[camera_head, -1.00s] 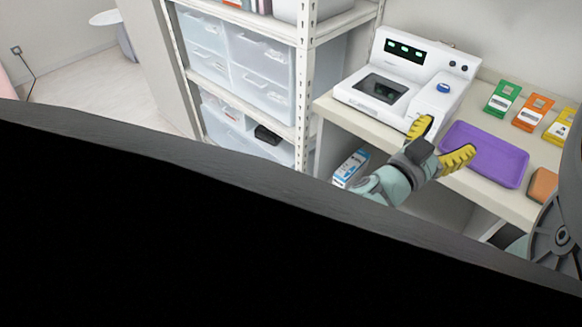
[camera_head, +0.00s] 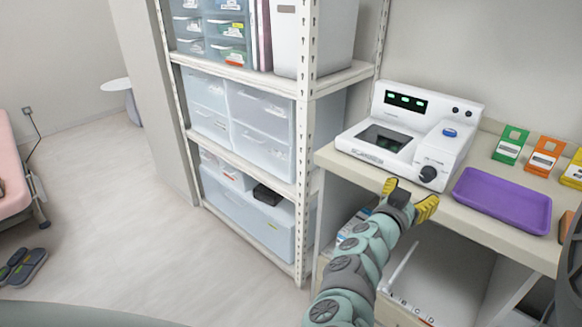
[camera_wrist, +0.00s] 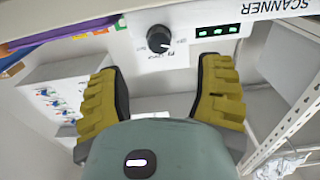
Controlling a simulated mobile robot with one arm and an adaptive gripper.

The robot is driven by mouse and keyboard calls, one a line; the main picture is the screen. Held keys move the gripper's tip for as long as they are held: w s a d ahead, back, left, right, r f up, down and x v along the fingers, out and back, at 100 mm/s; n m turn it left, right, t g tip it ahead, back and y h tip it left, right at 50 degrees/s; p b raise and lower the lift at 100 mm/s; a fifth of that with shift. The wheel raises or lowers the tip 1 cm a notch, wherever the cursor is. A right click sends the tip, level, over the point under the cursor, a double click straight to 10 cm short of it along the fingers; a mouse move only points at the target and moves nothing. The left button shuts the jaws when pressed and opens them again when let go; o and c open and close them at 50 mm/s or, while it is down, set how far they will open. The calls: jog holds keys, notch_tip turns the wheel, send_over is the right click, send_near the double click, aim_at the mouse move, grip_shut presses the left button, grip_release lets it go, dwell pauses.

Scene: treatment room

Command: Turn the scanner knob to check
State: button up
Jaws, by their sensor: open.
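The white scanner (camera_head: 410,130) stands on the counter, with a lit display, a dark window and a blue button on top. Its black knob (camera_head: 428,174) is on the front face at the right. In the wrist view the knob (camera_wrist: 159,39) shows beyond and between my fingertips, with a light pointer mark; the print around it is too small to read. My gripper (camera_head: 411,198) has yellow fingers spread wide and empty, just in front of the counter edge and below the knob. In the wrist view my gripper (camera_wrist: 164,75) does not touch the knob.
A purple tray (camera_head: 501,199) lies right of the scanner on the counter (camera_head: 340,160). Green, orange and yellow card holders (camera_head: 510,145) stand behind it. A shelf rack (camera_head: 300,150) with clear drawers stands to the left. Open floor (camera_head: 130,200) lies further left.

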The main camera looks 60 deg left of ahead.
aim_at(424, 178)
jog(key=shift+x, duration=4)
jog(key=shift+d, duration=0.15)
jog(key=shift+s, duration=0.1)
grip_shut()
